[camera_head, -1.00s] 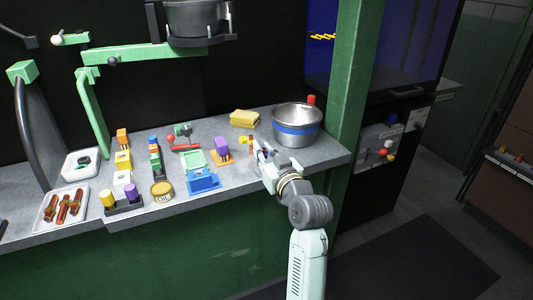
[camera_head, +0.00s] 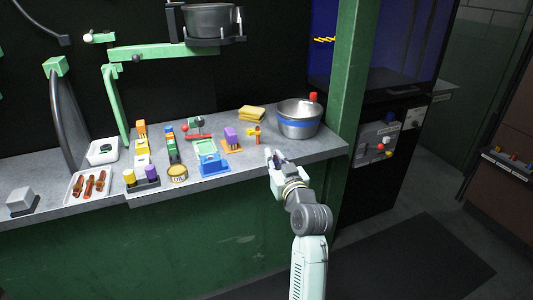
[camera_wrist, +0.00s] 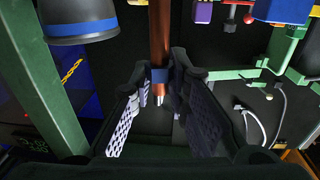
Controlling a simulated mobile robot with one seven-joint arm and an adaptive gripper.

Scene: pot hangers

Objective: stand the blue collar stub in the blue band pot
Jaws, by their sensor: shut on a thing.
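The blue band pot (camera_head: 299,110) is a silver pot with a blue stripe, standing at the right end of the bench. Part of it shows at the top left of the wrist view (camera_wrist: 80,25). My gripper (camera_head: 272,156) is at the bench's front edge, to the front left of the pot and apart from it. In the wrist view, my gripper (camera_wrist: 160,95) is shut on a copper-brown stub (camera_wrist: 160,35) with a blue collar (camera_wrist: 158,75). The stub runs lengthwise between the fingers, up out of the picture. It is too small to make out in the head view.
A white tray (camera_head: 75,195) with several brown pieces lies at the bench's left. Coloured blocks and a blue holder (camera_head: 215,168) fill the middle. A yellow sponge (camera_head: 251,114) and small orange item (camera_head: 257,136) lie left of the pot. A green post (camera_head: 351,85) stands right.

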